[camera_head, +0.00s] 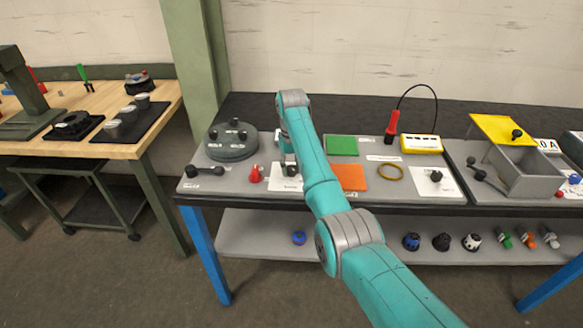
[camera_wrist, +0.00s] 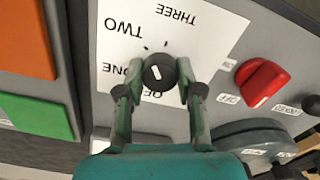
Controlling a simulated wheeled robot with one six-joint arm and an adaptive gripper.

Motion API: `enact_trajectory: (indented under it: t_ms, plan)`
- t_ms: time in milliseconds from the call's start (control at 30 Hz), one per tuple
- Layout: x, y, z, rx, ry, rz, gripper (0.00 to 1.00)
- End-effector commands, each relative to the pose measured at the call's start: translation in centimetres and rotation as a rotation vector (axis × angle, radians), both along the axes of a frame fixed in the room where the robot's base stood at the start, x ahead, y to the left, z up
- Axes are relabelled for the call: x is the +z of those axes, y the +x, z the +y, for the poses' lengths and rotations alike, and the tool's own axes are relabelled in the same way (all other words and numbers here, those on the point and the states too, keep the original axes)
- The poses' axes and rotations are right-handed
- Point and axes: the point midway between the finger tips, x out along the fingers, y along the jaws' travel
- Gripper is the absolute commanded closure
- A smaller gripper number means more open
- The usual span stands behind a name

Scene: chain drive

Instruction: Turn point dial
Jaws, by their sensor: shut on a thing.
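The point dial is a small round black knob (camera_wrist: 158,70) with a short white mark on it. It sits on a white card (camera_wrist: 195,25) with the words ONE, TWO and THREE, upside down in the wrist view; another label is partly hidden behind my gripper. The white mark slants, and I cannot tell which word it points to. My gripper (camera_wrist: 159,90) has one finger on each side of the knob, shut on it. In the head view my gripper (camera_head: 289,162) is low over the white card (camera_head: 285,183), and the arm hides part of it.
A red knob (camera_wrist: 262,84) stands close to the card, beside a round grey base (camera_head: 231,143). A green plate (camera_head: 342,145) and an orange plate (camera_head: 350,177) lie on the other side. A black lever (camera_head: 205,171) is at the bench's left end.

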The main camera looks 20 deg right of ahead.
Motion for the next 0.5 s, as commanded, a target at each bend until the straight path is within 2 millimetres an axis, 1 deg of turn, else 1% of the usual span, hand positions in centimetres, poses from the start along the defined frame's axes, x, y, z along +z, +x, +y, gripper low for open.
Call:
enact_trajectory:
  t_ms: [200, 500]
  plan:
    - [-0.04, -0.02, -0.01, -0.202, 0.000, 0.001, 0.99]
    - [-0.05, -0.02, -0.02, -0.438, 0.000, 0.001, 0.99]
